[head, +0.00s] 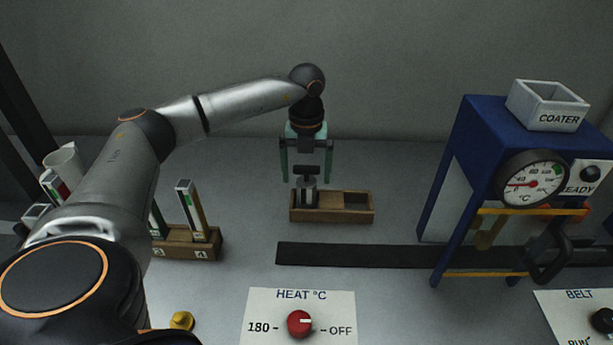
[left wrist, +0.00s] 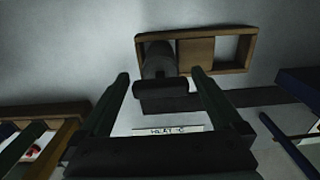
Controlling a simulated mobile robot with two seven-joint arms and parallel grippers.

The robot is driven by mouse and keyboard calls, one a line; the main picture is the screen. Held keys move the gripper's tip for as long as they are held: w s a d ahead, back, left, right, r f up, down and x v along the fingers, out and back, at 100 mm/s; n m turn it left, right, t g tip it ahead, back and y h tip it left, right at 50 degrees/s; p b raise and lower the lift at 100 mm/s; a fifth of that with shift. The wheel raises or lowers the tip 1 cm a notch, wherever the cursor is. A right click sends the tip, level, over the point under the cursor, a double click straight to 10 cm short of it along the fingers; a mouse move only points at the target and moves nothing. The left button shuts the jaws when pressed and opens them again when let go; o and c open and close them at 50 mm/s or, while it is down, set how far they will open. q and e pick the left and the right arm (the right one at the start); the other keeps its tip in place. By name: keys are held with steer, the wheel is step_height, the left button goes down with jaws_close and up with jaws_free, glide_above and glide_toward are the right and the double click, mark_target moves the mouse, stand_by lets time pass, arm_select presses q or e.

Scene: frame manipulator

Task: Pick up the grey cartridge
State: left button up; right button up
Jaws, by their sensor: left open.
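The grey cartridge (head: 308,190) stands upright in the left part of a small wooden holder (head: 355,217), with a dark T-shaped top. In the left wrist view the cartridge (left wrist: 158,62) shows with its dark crossbar (left wrist: 166,96) toward me. My left gripper (head: 305,180) is open and points down above and around the cartridge's top. In the left wrist view its two fingers (left wrist: 162,82) lie on either side of the crossbar, with gaps. My right gripper is not in view.
A blue coater frame (head: 465,130) with a gauge (head: 532,178) stands at the right. A dark belt strip (head: 350,254) runs in front of the holder. A wooden rack (head: 190,243) with upright strips is at the left. A red heat knob (head: 300,323) is in front.

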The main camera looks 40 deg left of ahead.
arm_select(q)
steer(key=shift+f, duration=0.1)
jaws_close()
stand_by(0.8)
